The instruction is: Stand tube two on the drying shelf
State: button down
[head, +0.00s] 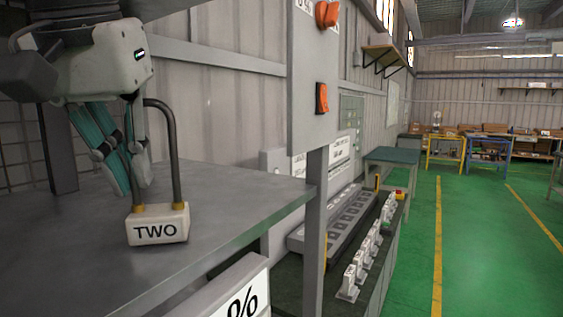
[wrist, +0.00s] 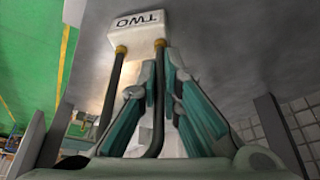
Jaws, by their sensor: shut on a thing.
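Tube two is a dark hairpin-shaped heating tube (head: 174,150) with brass collars and a white base block (head: 158,225) marked TWO. It is upright, block down, over the grey drying shelf (head: 235,180), near its front edge. I cannot tell for certain whether the block touches the shelf. My gripper (head: 136,186) is shut on one leg of the tube, above the block. In the wrist view my gripper's fingers (wrist: 161,64) close around that leg; the other leg (wrist: 112,90) is free, and the white block (wrist: 138,30) lies beyond the fingertips.
A grey post and panel with orange switches (head: 321,98) stand at the shelf's right corner. A lower bench with several white blocks (head: 360,268) is to the right. The shelf around the block is clear.

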jog(key=shift+a+f, duration=0.15)
jog(key=c, duration=2.2)
grip_release()
jog(key=shift+f, duration=0.1)
jog(key=o, duration=0.4)
jog(key=shift+o, duration=0.2)
